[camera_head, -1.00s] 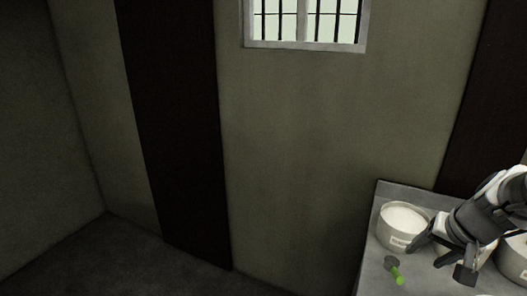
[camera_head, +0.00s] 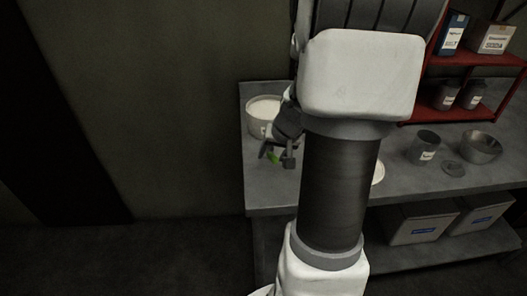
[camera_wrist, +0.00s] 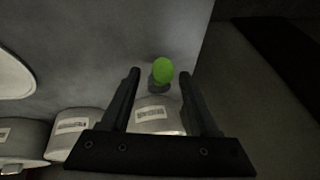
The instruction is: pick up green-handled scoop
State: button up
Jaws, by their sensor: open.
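The green-handled scoop shows its bright green handle (camera_wrist: 163,70) end-on in the wrist view, with its dark grey head (camera_wrist: 158,86) partly behind it. In that view it lies between the two dark fingers of my gripper (camera_wrist: 160,75), with space visible on both sides. The rest of the scoop is hidden there. My gripper is open and points down at it. I cannot tell how much height separates them.
A white-filled bowl (camera_head: 262,112) stands behind my gripper. Labelled containers (camera_wrist: 82,133) line up close by in the wrist view. A metal bowl (camera_head: 481,147), a grey canister (camera_head: 425,146) and a red shelf (camera_head: 466,60) stand to the right. Boxes (camera_head: 416,222) sit below the worktop.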

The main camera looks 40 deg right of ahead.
jog(key=shift+x, duration=0.9)
grip_shut()
